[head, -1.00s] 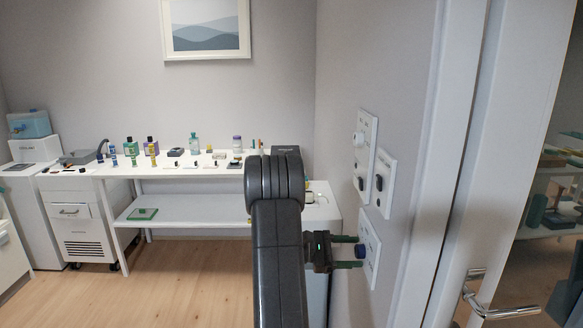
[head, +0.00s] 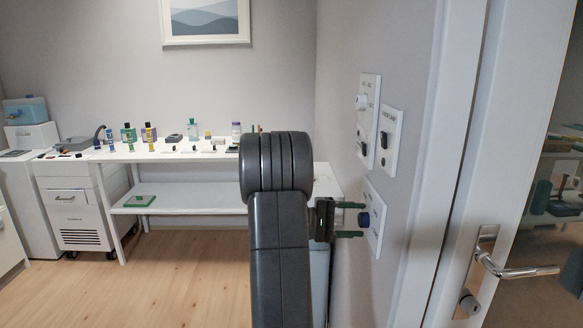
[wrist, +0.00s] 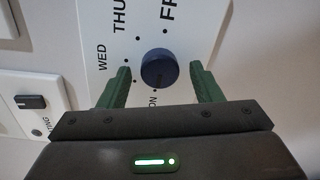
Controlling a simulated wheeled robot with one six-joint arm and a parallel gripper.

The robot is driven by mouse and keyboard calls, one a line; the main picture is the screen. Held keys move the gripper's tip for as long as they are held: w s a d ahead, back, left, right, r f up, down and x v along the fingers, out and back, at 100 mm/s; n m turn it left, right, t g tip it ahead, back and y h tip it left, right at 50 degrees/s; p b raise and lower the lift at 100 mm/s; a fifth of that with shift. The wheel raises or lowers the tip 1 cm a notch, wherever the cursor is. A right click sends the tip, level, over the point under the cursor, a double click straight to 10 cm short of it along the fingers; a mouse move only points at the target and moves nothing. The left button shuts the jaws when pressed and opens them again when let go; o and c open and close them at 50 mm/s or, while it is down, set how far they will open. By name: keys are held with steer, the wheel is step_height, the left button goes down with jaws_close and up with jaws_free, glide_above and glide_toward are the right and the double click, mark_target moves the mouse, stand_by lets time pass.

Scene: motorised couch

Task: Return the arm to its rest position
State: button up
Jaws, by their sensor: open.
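My gripper (head: 350,219) is at the end of my dark grey arm, reaching right toward a white wall panel (head: 375,228). Its two green fingers are apart, above and below a blue knob (head: 364,220) on that panel. In the wrist view my gripper (wrist: 160,88) is open with the blue knob (wrist: 159,68) just ahead of and between the fingertips, with gaps on both sides. The panel (wrist: 205,25) carries day labels around the knob, including WED and THU; other labels are partly hidden by the fingers.
A door frame and door handle (head: 510,270) stand at the right. A white table (head: 190,157) with bottles is at the back. The floor at left is clear.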

steer(key=shift+m+b, duration=0.75)
steer(key=shift+m, duration=0.45)
